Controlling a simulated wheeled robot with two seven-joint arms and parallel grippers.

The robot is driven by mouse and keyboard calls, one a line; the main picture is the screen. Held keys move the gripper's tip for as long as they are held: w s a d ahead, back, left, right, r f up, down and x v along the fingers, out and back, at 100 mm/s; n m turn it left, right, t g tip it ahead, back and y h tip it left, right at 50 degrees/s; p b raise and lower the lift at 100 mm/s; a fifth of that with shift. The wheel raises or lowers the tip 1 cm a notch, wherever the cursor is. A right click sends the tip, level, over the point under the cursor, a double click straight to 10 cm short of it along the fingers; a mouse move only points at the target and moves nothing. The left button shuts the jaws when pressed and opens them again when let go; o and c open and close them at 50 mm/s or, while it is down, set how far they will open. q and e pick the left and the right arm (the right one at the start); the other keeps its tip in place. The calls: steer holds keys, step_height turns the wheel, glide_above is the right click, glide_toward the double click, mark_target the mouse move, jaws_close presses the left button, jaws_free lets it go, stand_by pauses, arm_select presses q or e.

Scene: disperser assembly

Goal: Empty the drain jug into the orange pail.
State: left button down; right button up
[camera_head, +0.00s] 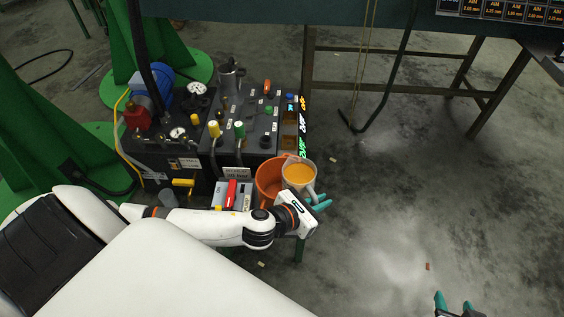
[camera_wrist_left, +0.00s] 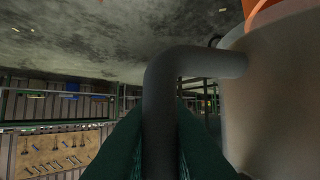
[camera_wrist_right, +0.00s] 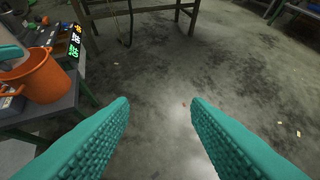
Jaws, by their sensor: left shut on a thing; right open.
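The drain jug (camera_head: 311,187) is a pale grey cup with a handle, and orange liquid shows inside it in the head view. It is beside and partly over the orange pail (camera_head: 265,184), hiding the pail's right side. The jug looks close to upright; a slight tilt cannot be told. My left gripper (camera_head: 318,204) is shut on the jug's grey handle (camera_wrist_left: 158,105), with the jug wall (camera_wrist_left: 275,105) to the right in the left wrist view. My right gripper (camera_head: 453,304) is open and empty, away from the pail (camera_wrist_right: 42,78), over the floor.
A dark bench unit (camera_head: 238,150) with gauges, knobs and lit displays (camera_head: 303,128) stands left of the pail. Green stands (camera_head: 120,60) are behind it. A metal-framed table (camera_head: 400,80) is at the back. The floor at right is open.

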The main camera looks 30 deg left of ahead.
arm_select(q)
steer(key=s+d+f+m+g+h+p, duration=0.1)
steer(key=s+f+m+h+p, duration=0.1)
steer(key=s+f, duration=0.3)
steer(key=shift+s+d+f+m+h+p, duration=0.15)
steer(key=shift+s+d+m+h+p, duration=0.2)
steer(key=shift+s+p, duration=0.5)
arm_select(e)
steer(key=s+d+f+g, duration=0.1)
steer(key=s+f+g, duration=0.2)
steer(key=f, duration=0.5)
steer(key=s+d+f+g+h, duration=0.1)
steer(key=s+f+g, duration=0.3)
steer(key=f, duration=0.4)
steer(key=shift+s+d+h, duration=0.3)
steer(key=shift+s+d, duration=0.1)
steer(key=shift+s, duration=0.15)
arm_select(q)
steer(key=shift+s+a, duration=0.1)
steer(key=shift+s, duration=0.05)
arm_select(e)
steer(key=shift+s+f, duration=0.1)
steer(key=shift+f, duration=0.15)
